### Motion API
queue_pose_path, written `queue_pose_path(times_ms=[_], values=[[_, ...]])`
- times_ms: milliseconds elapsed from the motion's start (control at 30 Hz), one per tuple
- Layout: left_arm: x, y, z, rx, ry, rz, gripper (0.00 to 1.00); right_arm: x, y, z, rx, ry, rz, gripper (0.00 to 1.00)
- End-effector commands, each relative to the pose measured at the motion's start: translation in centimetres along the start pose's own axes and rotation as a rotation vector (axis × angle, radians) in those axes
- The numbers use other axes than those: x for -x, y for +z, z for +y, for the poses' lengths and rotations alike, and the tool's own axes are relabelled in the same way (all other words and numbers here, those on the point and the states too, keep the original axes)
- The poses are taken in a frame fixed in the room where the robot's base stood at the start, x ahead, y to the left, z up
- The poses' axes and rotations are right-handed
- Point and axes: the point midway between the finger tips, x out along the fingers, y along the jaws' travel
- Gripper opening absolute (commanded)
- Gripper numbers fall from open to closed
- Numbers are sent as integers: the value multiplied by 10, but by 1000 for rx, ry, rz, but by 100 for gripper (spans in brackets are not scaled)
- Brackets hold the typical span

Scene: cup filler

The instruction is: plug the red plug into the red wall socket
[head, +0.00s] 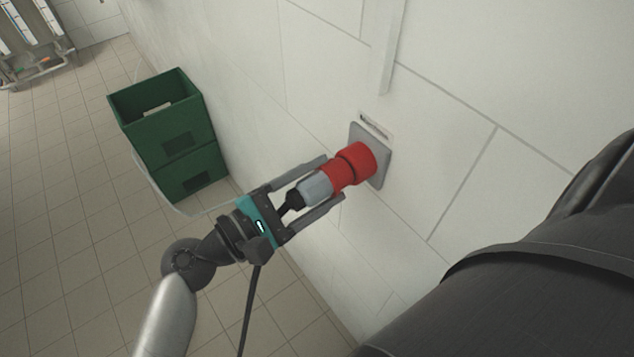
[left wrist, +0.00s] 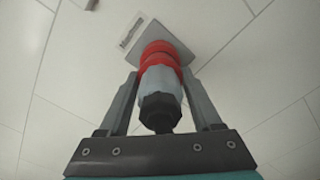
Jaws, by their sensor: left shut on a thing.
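The red plug (head: 338,178) has a grey body and a black cable end. My left gripper (head: 330,182) is shut on the plug, with one finger along each side of it. The red wall socket (head: 357,160) sits on a grey plate on the tiled wall. In the head view the plug's red front meets the socket, roughly in line with it. In the left wrist view the plug (left wrist: 158,80) lies between the fingers, with the red socket (left wrist: 158,47) right beyond it. How deep the plug sits cannot be told. My right gripper is not in view.
A small label (head: 376,125) is above the socket, and a pale conduit (head: 391,50) runs up the wall. Stacked green crates (head: 172,140) stand against the wall at the left. A rack (head: 30,45) is at the far left. The tiled floor (head: 70,220) between is clear.

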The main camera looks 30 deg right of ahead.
Motion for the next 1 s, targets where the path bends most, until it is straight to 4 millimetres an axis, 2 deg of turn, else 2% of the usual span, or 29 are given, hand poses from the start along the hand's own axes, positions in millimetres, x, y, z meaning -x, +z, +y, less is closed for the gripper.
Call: queue_pose_path(times_ms=[167, 200, 467, 867, 1000], values=[[-4, 0, 1, 0, 1, -1, 0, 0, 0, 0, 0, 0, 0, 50], [-4, 0, 1, 0, 1, -1, 70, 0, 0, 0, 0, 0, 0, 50], [-3, 0, 0, 0, 0, 0, 99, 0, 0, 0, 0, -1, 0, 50], [-3, 0, 0, 1, -1, 1, 100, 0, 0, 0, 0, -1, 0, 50], [4, -1, -1, 1, 0, 2, 100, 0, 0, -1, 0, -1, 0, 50]])
